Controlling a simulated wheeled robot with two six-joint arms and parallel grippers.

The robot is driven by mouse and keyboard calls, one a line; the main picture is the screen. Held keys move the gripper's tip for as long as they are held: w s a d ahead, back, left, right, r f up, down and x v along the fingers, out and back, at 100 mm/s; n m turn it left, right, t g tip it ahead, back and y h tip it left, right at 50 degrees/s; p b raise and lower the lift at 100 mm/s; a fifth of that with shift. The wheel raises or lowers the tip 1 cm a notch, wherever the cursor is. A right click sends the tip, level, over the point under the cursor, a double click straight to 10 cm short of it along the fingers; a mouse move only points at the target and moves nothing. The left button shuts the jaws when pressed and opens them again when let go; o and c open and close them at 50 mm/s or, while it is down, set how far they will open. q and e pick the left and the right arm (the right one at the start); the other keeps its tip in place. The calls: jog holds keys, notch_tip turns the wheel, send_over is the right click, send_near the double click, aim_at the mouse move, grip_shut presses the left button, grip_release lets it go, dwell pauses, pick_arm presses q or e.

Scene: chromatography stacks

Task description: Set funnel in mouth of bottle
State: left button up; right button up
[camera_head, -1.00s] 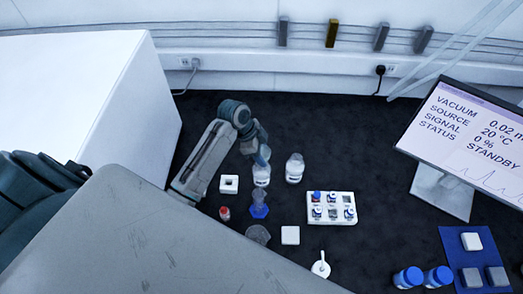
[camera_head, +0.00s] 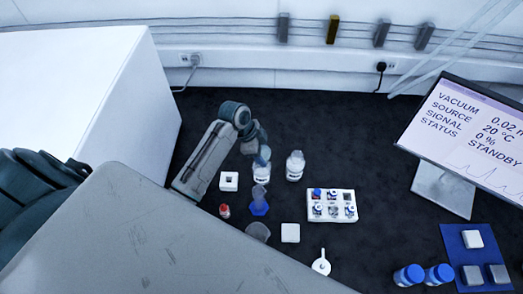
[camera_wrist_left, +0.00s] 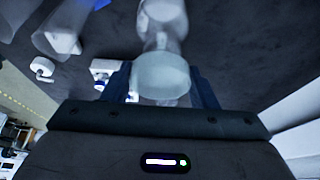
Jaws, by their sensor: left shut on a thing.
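My left gripper (camera_head: 262,154) reaches in from the left over the dark bench. In the left wrist view its two fingers (camera_wrist_left: 162,88) are shut on a pale translucent round piece (camera_wrist_left: 162,72), which looks like the funnel. A clear bottle with a white label (camera_head: 262,175) stands just below the gripper in the head view. Clear glass (camera_wrist_left: 162,22) shows beyond the held piece in the wrist view. I cannot tell whether the funnel touches the bottle mouth. A second clear bottle (camera_head: 295,166) stands to the right. My right gripper is not in view.
A clear cylinder on a blue base (camera_head: 259,207), a clear vessel (camera_head: 258,231) and a red-capped vial (camera_head: 225,211) stand nearer. A white vial rack (camera_head: 331,217) is to the right, a white block with a hole (camera_head: 229,181) to the left. The bench behind the bottles is clear.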

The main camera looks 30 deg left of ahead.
pick_arm(q)
jog(key=o, duration=1.4)
jog(key=shift+o, duration=0.3)
jog(key=shift+r+p, duration=1)
jog(key=shift+r, duration=2.45)
